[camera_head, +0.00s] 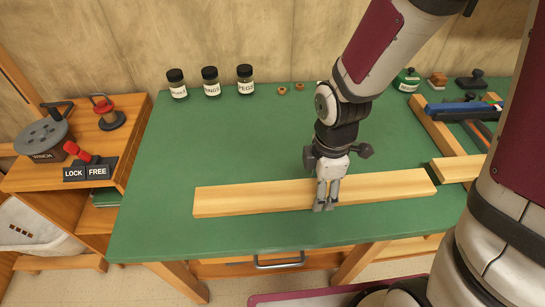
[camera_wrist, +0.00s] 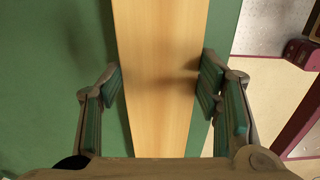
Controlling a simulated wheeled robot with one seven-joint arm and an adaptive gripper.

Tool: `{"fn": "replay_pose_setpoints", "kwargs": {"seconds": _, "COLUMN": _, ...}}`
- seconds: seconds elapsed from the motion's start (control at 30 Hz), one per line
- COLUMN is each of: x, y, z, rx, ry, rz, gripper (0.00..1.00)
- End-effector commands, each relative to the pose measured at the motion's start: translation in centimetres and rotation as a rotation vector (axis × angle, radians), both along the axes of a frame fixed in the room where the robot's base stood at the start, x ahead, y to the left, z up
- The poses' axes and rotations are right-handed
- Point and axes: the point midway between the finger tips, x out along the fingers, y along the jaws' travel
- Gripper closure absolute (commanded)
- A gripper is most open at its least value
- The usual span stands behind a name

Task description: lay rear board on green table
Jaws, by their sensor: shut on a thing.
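A long pale wooden board (camera_head: 250,197) stretches left to right along the front part of the green table (camera_head: 200,135). It is level and rests on or very close above the table top; I cannot tell which. My gripper (camera_head: 325,205) points down over the board's middle and is shut on it. In the wrist view the board (camera_wrist: 160,70) runs between the two fingers of my gripper (camera_wrist: 160,85), one at each long edge. A second, shorter wooden board (camera_head: 458,168) lies at the right, partly hidden by my arm.
Three dark-lidded jars (camera_head: 211,82) stand at the back of the table. A wooden frame (camera_head: 440,128) with a blue tool (camera_head: 455,107) lies at the right. A side cabinet with a LOCK/FREE lever (camera_head: 85,155) stands left. The table's left-middle is clear.

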Motion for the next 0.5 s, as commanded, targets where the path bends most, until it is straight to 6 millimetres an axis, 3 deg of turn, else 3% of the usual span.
{"fn": "replay_pose_setpoints", "kwargs": {"seconds": 0.5, "x": 9.4, "y": 7.4, "z": -1.2, "rx": 0.0, "ry": -0.001, "rz": -0.001, "gripper": 0.85}}
